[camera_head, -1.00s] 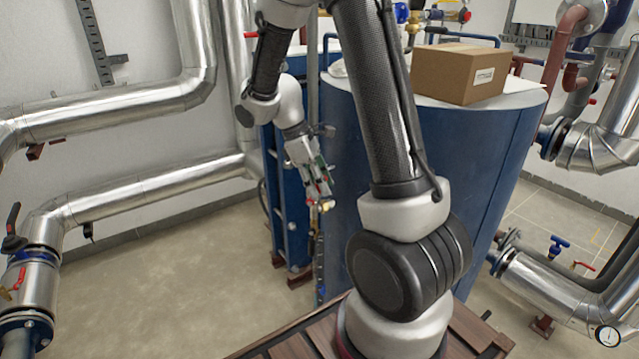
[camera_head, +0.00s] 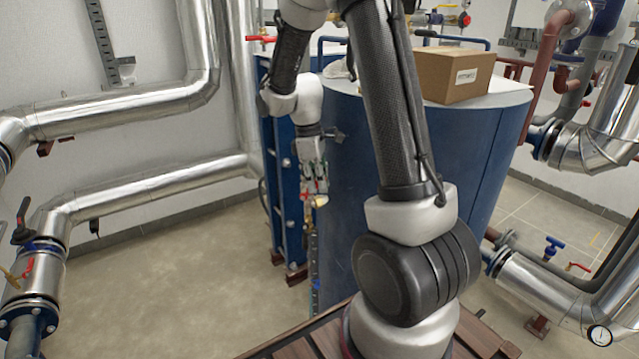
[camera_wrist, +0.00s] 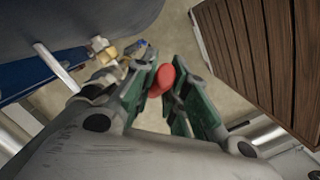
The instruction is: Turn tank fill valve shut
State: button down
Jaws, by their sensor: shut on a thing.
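The tank fill valve shows a red handle (camera_wrist: 163,79) in the wrist view, with brass fittings (camera_wrist: 106,52) to its upper left. My gripper (camera_wrist: 161,88) has its green-padded fingers shut on the red handle, which sticks up between the tips. In the head view my gripper (camera_head: 316,192) points down beside the left side of the big blue tank (camera_head: 345,150), at a brass fitting (camera_head: 318,202). The handle is mostly hidden by the fingers there, so its exact angle cannot be told.
A blue frame (camera_head: 283,190) stands behind my gripper. A cardboard box (camera_head: 452,75) sits on the tank top. Silver pipes (camera_head: 150,185) run along the left wall, and others (camera_head: 560,295) lie at lower right. The floor (camera_head: 170,270) at left is clear.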

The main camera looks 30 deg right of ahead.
jog(key=shift+s+d+f+t+y, duration=0.35)
jog(key=shift+s+f+t+y, duration=0.05)
jog(key=shift+t+y, duration=0.2)
jog(key=c, duration=1.4)
grip_release()
notch_tip(320, 180, up, 12)
jog(key=shift+c, duration=0.5)
